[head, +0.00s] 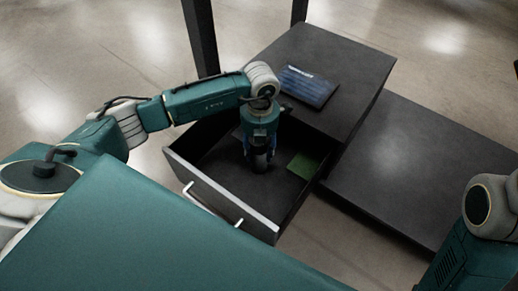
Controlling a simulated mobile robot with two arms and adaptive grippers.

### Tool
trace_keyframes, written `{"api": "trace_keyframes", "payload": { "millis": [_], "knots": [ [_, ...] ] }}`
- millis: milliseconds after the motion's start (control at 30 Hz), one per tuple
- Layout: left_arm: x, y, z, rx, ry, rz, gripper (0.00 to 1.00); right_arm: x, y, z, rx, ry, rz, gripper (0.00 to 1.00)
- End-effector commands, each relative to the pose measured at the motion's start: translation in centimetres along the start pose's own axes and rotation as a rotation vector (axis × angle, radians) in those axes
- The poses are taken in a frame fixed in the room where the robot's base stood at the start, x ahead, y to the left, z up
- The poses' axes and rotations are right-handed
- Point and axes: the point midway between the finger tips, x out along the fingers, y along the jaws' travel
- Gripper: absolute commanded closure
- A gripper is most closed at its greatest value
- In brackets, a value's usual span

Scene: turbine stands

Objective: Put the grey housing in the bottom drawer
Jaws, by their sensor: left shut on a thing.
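The bottom drawer (212,188) is pulled open from the dark cabinet, with its pale handle on the front. My left gripper (259,164) points straight down inside the drawer, near its middle. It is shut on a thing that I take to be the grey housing. The housing is hidden by the gripper and the dark drawer, so its outline and whether it touches the drawer floor cannot be told. My right gripper is not in view; only part of my right arm shows at the lower right.
A flat green piece (302,165) lies in the drawer's right part. A dark blue panel with writing (307,86) lies on the cabinet top (330,60). A low dark platform (420,165) extends to the right. A dark post (201,38) stands behind my left arm.

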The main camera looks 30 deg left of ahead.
Motion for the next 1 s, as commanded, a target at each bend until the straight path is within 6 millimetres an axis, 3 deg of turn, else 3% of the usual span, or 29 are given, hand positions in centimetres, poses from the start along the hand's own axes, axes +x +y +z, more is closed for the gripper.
{"api": "trace_keyframes", "payload": {
  "millis": [533,567,667,867,933,1000],
  "knots": [
    [0.58,-0.02,0.07,0.000,-0.001,0.000,1.00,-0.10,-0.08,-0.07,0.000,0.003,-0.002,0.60],
    [0.58,-0.02,0.07,0.000,-0.002,0.000,0.55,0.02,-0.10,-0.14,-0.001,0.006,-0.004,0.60],
    [0.54,-0.02,0.07,0.000,-0.001,0.000,0.35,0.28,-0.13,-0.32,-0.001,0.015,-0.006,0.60],
    [0.58,-0.01,0.04,0.000,-0.001,0.000,0.35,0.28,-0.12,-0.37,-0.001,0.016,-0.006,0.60],
    [0.70,0.01,-0.05,0.000,0.002,0.001,0.29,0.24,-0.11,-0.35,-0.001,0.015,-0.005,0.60],
    [0.69,0.01,-0.04,0.000,0.001,0.001,0.29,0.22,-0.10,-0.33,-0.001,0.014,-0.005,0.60]
  ]
}}
